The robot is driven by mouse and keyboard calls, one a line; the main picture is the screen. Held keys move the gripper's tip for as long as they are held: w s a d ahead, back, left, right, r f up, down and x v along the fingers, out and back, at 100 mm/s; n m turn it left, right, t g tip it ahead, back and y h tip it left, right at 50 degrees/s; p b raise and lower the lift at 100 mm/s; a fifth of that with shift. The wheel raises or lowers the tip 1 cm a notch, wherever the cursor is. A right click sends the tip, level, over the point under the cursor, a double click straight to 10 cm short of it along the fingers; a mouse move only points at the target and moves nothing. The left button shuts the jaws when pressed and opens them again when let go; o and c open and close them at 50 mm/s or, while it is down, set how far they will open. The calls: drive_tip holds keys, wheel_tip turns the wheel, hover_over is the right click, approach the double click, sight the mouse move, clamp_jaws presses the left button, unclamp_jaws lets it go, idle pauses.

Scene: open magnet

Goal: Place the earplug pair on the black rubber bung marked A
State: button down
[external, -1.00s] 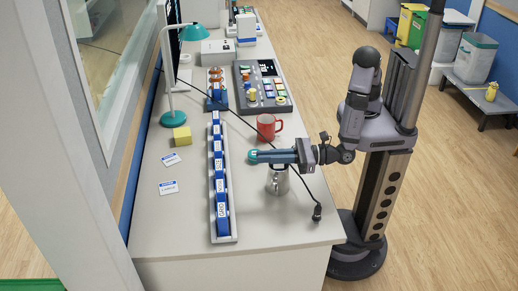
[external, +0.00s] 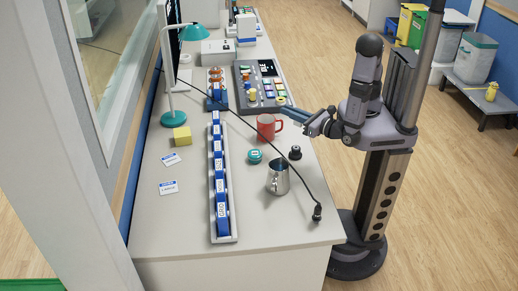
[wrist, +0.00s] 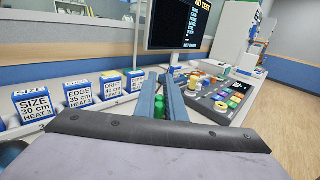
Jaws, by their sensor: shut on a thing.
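My gripper (external: 288,111) is raised at the bench's right edge, beyond the red mug. In the wrist view its two blue-grey fingers (wrist: 162,98) are closed around a small green thing (wrist: 159,108), apparently the earplug pair, mostly hidden between them. A black bung (external: 295,153) with a pale mark on top stands on the bench, right of the metal jug's rim; its letter is too small to read. A round teal piece (external: 255,156) with a pale mark sits left of it. My gripper is apart from both.
A red mug (external: 266,127) and a metal jug (external: 278,179) stand nearby. A black cable (external: 252,124) crosses above the bench. A long rack (external: 221,231) of blue labelled blocks lies to the left. A control panel (external: 259,104) is behind.

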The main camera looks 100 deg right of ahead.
drive_tip(key=shift+f+b, duration=0.4)
drive_tip(key=shift+f, duration=4.6)
drive_tip(key=shift+f, duration=0.15)
drive_tip(key=c, duration=1.8)
unclamp_jaws()
drive_tip(key=shift+r, duration=0.25)
drive_tip(key=shift+s+a+f, duration=0.1)
drive_tip(key=shift+a, duration=0.15)
drive_tip(key=b+v, duration=0.2)
drive_tip(key=v, duration=0.9)
drive_tip(key=shift+s+a, duration=0.15)
drive_tip(key=shift+s, duration=0.05)
